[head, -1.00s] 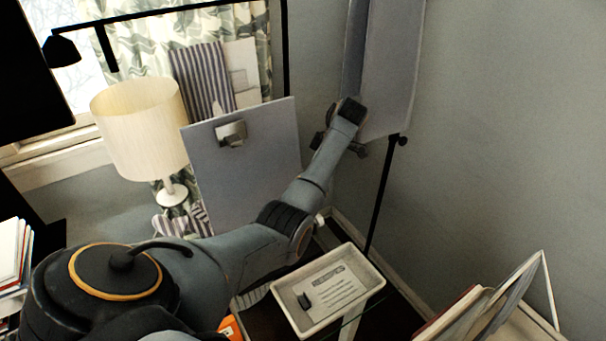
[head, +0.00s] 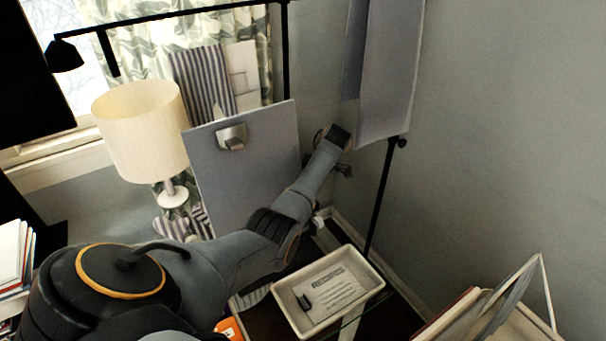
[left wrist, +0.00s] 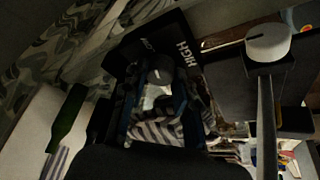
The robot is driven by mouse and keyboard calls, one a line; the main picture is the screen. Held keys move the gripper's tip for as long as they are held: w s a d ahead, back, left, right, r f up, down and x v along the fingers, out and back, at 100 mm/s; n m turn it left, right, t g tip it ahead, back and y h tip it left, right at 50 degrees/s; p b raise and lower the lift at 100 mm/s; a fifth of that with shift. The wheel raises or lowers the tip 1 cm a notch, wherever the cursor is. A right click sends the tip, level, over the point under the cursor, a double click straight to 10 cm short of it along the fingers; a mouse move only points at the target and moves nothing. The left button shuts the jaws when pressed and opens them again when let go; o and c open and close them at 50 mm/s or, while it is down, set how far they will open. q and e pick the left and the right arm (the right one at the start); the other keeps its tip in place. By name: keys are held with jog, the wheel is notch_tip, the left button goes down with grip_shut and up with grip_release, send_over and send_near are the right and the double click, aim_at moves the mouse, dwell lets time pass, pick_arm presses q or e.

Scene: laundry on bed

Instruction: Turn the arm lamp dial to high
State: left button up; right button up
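The black arm lamp (head: 165,17) reaches across the top left of the head view, its dark shade (head: 63,55) hanging at the left end. In the left wrist view a black panel (left wrist: 192,80) carries white lettering reading HIGH, with a second, partly legible word beside it. A round grey knob-like part (left wrist: 160,76) lies just below the lettering; its setting is unclear. My left gripper (head: 343,168) is at the end of my arm, beside the hanging grey panel. My right gripper is not in view.
A cream table lamp (head: 140,128) and a grey clipboard (head: 245,165) stand left of my arm. A grey panel (head: 390,80) hangs behind my wrist. A white tray (head: 375,281) with a card lies below. Books (head: 13,255) are at lower left.

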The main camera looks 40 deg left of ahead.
pick_arm(q)
grip_shut()
jog(key=shift+s+r+m+p, duration=0.15)
jog(key=shift+m+p, duration=0.25)
jog(key=shift+p, duration=0.3)
jog(key=m+t+p, duration=0.1)
jog(key=m+p, duration=0.1)
jog(key=p, duration=0.1)
jog(key=shift+r+y+p, duration=0.1)
jog(key=shift+y+p, duration=0.2)
jog(key=shift+p, duration=0.1)
jog(key=shift+m+t+p, duration=0.5)
jog(key=shift+m+p, duration=0.45)
jog(key=shift+m, duration=0.15)
jog(key=shift+f+m+p, duration=0.2)
jog(key=shift+m+p, duration=0.35)
jog(key=shift+m, duration=0.05)
jog(key=o, duration=0.9)
grip_release()
